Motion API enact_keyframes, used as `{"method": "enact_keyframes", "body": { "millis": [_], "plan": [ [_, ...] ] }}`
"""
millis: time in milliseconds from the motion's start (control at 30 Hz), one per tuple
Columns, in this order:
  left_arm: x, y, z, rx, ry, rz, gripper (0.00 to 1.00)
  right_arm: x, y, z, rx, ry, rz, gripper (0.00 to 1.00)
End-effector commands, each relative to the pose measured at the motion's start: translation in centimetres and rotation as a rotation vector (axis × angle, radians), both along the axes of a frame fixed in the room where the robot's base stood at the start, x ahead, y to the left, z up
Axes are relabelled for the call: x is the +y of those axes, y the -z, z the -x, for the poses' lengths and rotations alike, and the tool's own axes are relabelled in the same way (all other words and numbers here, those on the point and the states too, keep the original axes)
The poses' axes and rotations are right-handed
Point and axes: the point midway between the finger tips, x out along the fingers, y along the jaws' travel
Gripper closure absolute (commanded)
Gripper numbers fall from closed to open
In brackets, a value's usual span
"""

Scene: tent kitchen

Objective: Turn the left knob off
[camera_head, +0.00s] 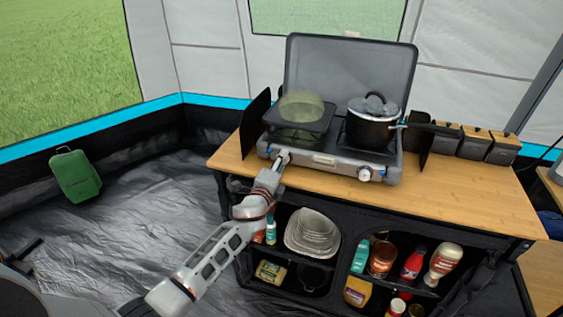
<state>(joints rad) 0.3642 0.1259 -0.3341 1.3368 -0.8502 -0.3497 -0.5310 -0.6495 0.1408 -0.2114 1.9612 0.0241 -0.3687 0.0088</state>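A grey camping stove (323,170) with its lid raised stands on the wooden table. My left gripper (283,156) is at the left end of the stove's front panel, where it hides the left knob. I cannot tell whether its fingers touch or grip the knob; they are too small to read. The right knob (365,174) shows clear on the front panel. A pale green, see-through dome-like shape (301,107) is over the left burner, above a dark flat plate or pan (318,124). My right gripper is not in view.
A black pot with a lid (371,124) sits on the right burner, its handle pointing right. Several dark boxes with wooden tops (474,142) stand right of the stove. Shelves below hold bowls (312,232) and bottles. The wooden tabletop (232,160) is bare at the left.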

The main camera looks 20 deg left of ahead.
Motion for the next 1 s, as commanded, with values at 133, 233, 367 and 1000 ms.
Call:
{"method": "enact_keyframes", "body": {
  "millis": [133,233,367,1000],
  "plan": [
    [0.0,0.5,1.9,0.007,0.001,-0.001,0.6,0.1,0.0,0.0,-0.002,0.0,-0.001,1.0],
    [0.1,0.4,3.3,0.006,0.001,-0.002,0.6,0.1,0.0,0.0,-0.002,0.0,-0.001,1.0],
    [0.0,0.2,5.1,0.006,0.003,-0.001,0.6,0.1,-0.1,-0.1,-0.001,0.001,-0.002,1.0],
    [0.0,-0.4,7.3,-0.001,0.001,-0.001,0.6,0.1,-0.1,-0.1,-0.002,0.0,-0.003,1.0]
  ]
}}
